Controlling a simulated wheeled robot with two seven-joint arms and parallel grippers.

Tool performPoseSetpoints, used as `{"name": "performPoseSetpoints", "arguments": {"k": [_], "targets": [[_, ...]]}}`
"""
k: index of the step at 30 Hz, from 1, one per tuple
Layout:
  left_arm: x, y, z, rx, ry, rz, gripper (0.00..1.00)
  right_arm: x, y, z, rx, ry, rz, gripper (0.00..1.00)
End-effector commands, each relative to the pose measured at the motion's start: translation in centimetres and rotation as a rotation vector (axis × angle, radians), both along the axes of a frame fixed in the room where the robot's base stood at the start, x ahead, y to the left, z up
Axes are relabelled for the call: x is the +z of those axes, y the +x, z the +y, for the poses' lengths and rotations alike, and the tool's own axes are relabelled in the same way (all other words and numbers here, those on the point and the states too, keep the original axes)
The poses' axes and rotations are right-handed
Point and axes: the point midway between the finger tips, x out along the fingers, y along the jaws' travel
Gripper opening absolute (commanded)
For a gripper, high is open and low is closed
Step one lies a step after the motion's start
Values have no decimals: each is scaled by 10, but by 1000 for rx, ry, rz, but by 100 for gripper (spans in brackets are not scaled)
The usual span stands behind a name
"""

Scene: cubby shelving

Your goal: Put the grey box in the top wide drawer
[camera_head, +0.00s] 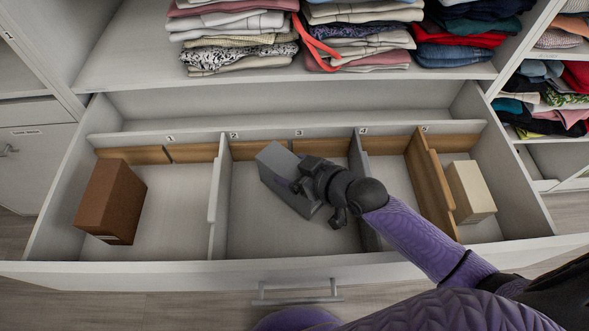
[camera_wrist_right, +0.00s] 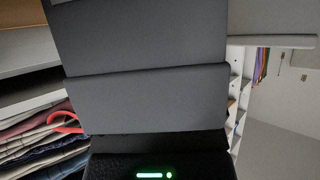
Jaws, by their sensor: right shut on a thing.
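The wide drawer (camera_head: 190,268) is pulled open and split into compartments by grey and wooden dividers. The grey box (camera_head: 272,164) is at the middle compartment, between two grey dividers, slightly turned. My right gripper (camera_head: 306,181) is shut on it, with my arm reaching in from the lower right. I cannot tell whether the box touches the drawer floor. In the right wrist view the grey box (camera_wrist_right: 150,100) fills the middle, close to the gripper. My left gripper is not in view.
A brown box (camera_head: 110,200) stands in the left compartment and a cream box (camera_head: 470,190) in the right one. A grey divider (camera_head: 218,195) and a wooden divider (camera_head: 430,185) stand up inside. Folded clothes (camera_head: 355,35) lie on the shelf above. The middle compartment's front floor is clear.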

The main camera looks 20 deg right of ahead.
Motion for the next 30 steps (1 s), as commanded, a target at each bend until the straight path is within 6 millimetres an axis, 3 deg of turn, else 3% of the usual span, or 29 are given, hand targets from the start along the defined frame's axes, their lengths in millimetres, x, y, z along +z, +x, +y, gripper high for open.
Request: {"name": "performPoseSetpoints", "arguments": {"k": [14, 15, 17, 23, 26, 30], "targets": [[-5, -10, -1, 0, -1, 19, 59, -11, 0, 0, -1, 0, -1, 0], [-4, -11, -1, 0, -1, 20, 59, -11, 0, 0, 0, 0, 0, 87], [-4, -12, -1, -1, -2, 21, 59, -11, 0, 0, 0, 0, 0, 100], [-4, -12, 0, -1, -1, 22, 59, -11, 0, 0, 0, 0, 0, 100], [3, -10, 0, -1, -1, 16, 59, 1, 0, 0, 0, 0, -3, 100], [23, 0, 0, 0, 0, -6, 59, 22, -22, -13, 2, -5, -2, 100]]}}
